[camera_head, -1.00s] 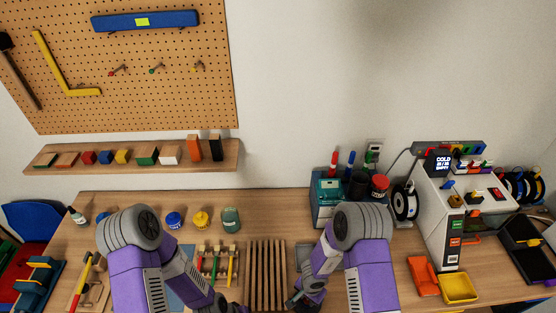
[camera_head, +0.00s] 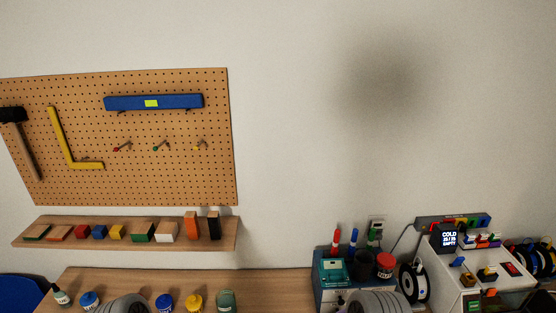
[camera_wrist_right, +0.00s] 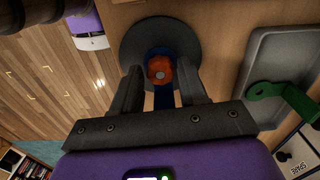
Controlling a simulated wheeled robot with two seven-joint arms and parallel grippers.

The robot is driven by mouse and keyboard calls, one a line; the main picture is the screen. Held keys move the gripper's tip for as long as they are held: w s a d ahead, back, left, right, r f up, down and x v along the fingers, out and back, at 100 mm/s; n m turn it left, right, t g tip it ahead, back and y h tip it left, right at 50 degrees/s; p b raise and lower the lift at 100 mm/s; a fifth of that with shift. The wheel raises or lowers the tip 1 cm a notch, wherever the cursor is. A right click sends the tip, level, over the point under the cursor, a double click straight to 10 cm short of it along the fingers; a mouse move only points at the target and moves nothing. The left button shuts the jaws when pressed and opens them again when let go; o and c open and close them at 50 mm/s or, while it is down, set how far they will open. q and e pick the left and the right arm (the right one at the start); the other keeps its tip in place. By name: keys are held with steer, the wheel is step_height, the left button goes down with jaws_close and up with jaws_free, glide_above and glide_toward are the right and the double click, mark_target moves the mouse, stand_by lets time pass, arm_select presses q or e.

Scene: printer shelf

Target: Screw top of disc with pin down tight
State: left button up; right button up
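In the right wrist view a dark round disc (camera_wrist_right: 130,45) lies on a wooden surface. A blue piece (camera_wrist_right: 161,98) and an orange lobed knob (camera_wrist_right: 160,70) with a small grey centre sit over its middle. My right gripper (camera_wrist_right: 160,66) points at the disc. Its two fingers are apart, one on each side of the knob, and a gap seems to show between them and it. Whether a pin is under the knob is hidden. In the head view neither gripper shows; only the tops of my arms appear at the bottom edge.
A grey tray (camera_wrist_right: 262,60) with a green hooked part (camera_wrist_right: 285,95) is close to the right of the disc. In the head view, jars (camera_head: 195,302), a white-faced spool (camera_head: 405,283) and a printer (camera_head: 470,272) stand along the bench.

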steer(key=shift+r+n+p, duration=0.2)
steer(key=shift+n+p, duration=0.8)
steer(key=shift+p, duration=0.2)
steer(key=shift+n+p, duration=0.3)
steer(key=shift+n, duration=0.2)
steer(key=n, duration=0.2)
steer(key=shift+f+n, duration=0.2)
steer(key=shift+n, duration=0.2)
steer(key=n, duration=0.2)
steer(key=shift+n, duration=0.4)
steer(key=n, duration=0.8)
steer(key=shift+n+b, duration=0.3)
steer(key=shift+b, duration=0.1)
